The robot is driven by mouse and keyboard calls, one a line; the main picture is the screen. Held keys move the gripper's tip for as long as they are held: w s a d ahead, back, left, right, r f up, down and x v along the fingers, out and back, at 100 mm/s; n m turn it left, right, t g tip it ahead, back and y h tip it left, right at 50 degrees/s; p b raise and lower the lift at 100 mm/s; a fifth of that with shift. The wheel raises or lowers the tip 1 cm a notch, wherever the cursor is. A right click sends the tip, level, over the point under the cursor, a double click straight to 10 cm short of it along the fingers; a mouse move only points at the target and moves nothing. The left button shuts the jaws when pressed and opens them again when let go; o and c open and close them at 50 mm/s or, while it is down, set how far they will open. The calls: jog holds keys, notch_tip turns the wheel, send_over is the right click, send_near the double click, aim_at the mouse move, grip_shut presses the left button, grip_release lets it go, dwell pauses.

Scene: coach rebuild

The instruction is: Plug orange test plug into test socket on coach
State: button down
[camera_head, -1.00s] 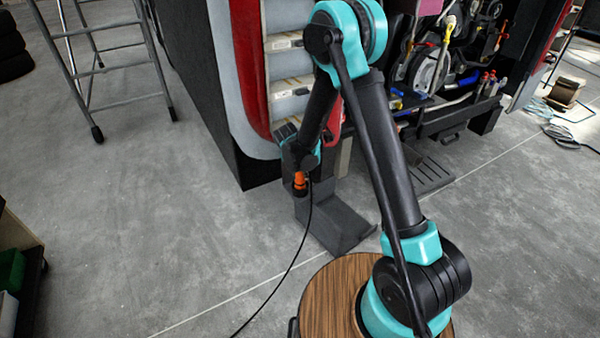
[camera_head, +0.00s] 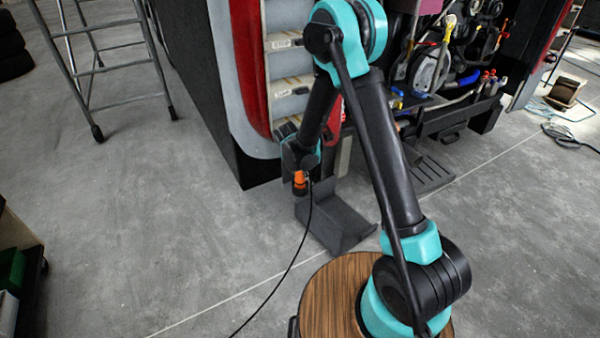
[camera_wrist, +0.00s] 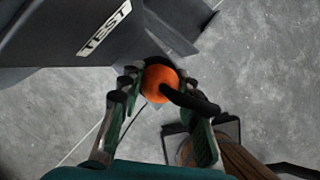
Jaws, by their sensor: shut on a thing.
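The orange test plug (camera_head: 299,183) is held in my gripper (camera_head: 299,172) beside the lower corner of the coach (camera_head: 265,170). A black cable trails from it down to the floor. In the wrist view the orange plug (camera_wrist: 160,82) sits between the two fingers of my gripper (camera_wrist: 160,90), with its dark cable bending off to the right. Just above it is a dark grey housing (camera_wrist: 70,38) with a white label reading TEST (camera_wrist: 104,28). The socket opening is not visible. I cannot tell whether the plug touches the housing.
A grey angled bracket (camera_head: 338,222) stands just below and right of my gripper. A metal ladder (camera_head: 110,70) stands at the left. Cables (camera_head: 572,137) and a small box lie on the floor at the right. The floor at left centre is clear.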

jog(key=shift+f, duration=0.1)
jog(key=shift+r, duration=0.8)
dwell(2.6)
jog(key=shift+f, duration=0.8)
dwell(0.8)
jog(key=c, duration=1.3)
grip_release()
jog(key=shift+c, duration=0.2)
jog(key=shift+r, duration=0.1)
jog(key=v, duration=1.1)
